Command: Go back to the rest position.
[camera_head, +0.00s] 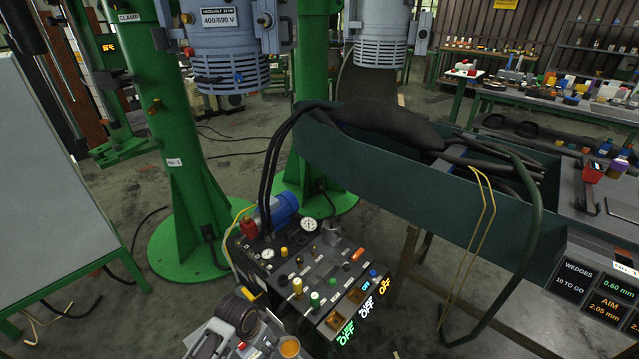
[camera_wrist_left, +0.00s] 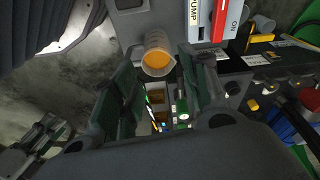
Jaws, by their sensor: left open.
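My left gripper (camera_head: 236,322) is at the bottom of the head view, just in front of the control panel (camera_head: 318,275). In the left wrist view its two dark green fingers (camera_wrist_left: 160,98) are spread apart, with nothing held between them. The panel's green-capped knob (camera_wrist_left: 182,106) shows beyond the gap between the fingers. My right gripper is in neither view.
A red PUMP switch (camera_wrist_left: 219,20) is close beyond the cup. Black hoses and a blue motor (camera_head: 280,208) are at the panel's back. A long green trough (camera_head: 400,175) runs to the right. Green columns (camera_head: 175,150) stand behind; a grey board (camera_head: 50,150) is at left.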

